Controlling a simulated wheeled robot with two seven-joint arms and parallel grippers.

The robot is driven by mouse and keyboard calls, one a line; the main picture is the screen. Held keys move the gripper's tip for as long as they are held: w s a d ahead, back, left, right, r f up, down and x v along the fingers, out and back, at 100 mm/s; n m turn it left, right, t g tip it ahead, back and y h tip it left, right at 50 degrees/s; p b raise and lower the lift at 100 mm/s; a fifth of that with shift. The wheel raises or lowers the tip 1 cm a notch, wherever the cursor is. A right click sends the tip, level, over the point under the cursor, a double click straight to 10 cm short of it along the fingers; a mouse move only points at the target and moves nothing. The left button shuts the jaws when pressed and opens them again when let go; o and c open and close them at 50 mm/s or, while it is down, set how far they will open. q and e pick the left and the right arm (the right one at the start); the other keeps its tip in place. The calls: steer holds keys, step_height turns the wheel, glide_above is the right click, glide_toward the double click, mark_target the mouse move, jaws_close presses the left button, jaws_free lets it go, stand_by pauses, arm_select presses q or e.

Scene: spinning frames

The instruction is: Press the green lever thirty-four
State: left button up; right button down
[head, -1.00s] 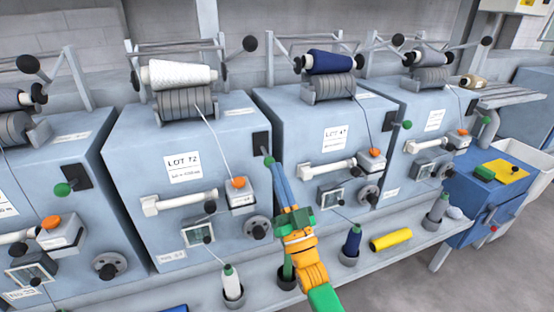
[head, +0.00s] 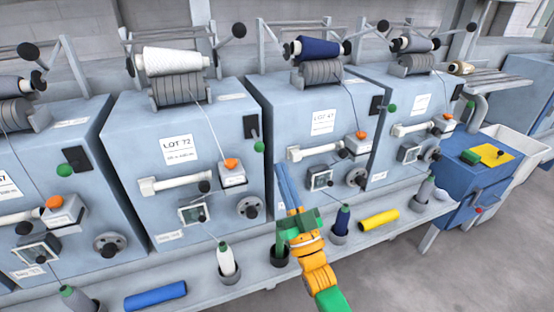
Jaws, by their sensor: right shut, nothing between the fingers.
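Each winding machine has a green-knobbed lever on a black plate; no number thirty-four is legible. The green lever (head: 258,147) on the LOT 72 machine (head: 130,140) hangs low, its knob below the plate. My right gripper (head: 281,168) is shut and empty, its long blue fingers pointing up, to the right of and below that knob and apart from it. Another green lever (head: 64,170) is on the left machine and one (head: 390,108) on the machine to the right. My left gripper is not in view.
A shelf runs below the machines, with a white cone (head: 227,262), a navy cone (head: 342,220), a blue tube (head: 155,296) and a yellow tube (head: 379,220). White handles (head: 315,151) and orange-topped boxes (head: 231,165) jut from the machine fronts. A blue cabinet (head: 468,178) stands at right.

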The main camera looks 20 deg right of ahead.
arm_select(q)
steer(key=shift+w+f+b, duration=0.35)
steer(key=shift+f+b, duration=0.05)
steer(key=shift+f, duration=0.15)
arm_select(e)
steer(key=v, duration=0.5)
steer(key=shift+f, duration=0.15)
steer(key=shift+w, duration=0.15)
